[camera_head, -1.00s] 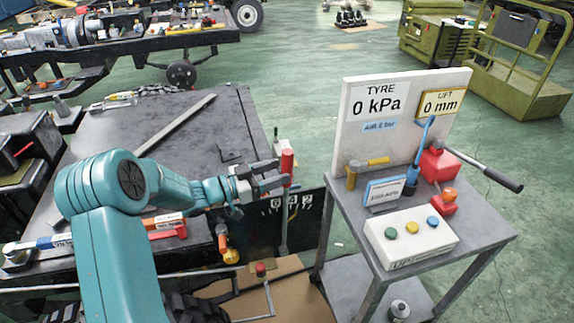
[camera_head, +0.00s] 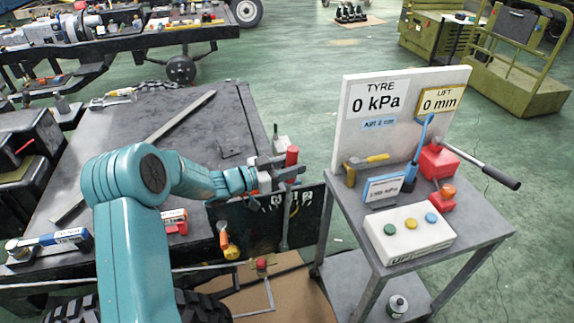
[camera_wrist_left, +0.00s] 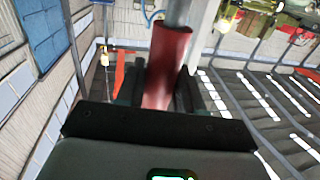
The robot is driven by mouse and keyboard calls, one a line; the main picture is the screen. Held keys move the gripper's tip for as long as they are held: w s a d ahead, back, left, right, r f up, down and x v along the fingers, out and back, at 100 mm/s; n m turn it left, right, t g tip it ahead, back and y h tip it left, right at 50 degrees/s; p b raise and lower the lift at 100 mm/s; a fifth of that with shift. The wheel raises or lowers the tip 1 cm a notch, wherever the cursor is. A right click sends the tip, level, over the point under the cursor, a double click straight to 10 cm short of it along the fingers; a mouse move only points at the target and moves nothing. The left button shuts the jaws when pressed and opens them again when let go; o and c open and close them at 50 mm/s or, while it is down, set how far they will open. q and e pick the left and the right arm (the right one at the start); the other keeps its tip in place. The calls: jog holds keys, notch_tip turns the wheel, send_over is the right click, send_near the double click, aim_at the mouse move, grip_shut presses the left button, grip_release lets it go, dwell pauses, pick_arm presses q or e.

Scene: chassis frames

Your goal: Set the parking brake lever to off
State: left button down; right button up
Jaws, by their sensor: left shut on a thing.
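The parking brake lever is an upright grey rod with a red handle (camera_head: 291,154), at the right end of the dark chassis bench. My left gripper (camera_head: 286,172) comes from the left and is shut on the red handle, covering its lower part. In the left wrist view the red handle (camera_wrist_left: 166,66) stands between the two dark fingers, with the grey rod running on past it. The rod's foot is beside the dark numbered panel (camera_head: 262,222); the lever's off mark cannot be made out. My right gripper is not in view.
A grey cart (camera_head: 475,235) stands to the right with a white display board (camera_head: 350,130), a button box (camera_head: 412,240) and a red jack with a black-ended handle. An orange-yellow handle (camera_head: 229,242) hangs left of the lever. Green floor is open behind.

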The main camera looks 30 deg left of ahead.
pick_arm(q)
jog(key=w+d+f+g+y+p, duration=0.1)
jog(key=w+d+f+g+p, duration=0.1)
jog(key=w+d, duration=0.5)
jog(key=shift+w+f+m+g+y+p, duration=0.15)
jog(key=shift+w+m+g+y+p, duration=0.2)
jog(key=shift+w+g+p, duration=0.3)
jog(key=shift+s+d, duration=0.1)
jog(key=shift+d, duration=0.05)
jog(key=c, duration=0.8)
grip_release()
jog(key=shift+c, duration=0.2)
jog(key=b+v, duration=0.1)
jog(key=v, duration=1.4)
jog(key=shift+s+b, duration=0.3)
jog(key=shift+s, duration=0.05)
jog(key=shift+w+f, duration=0.1)
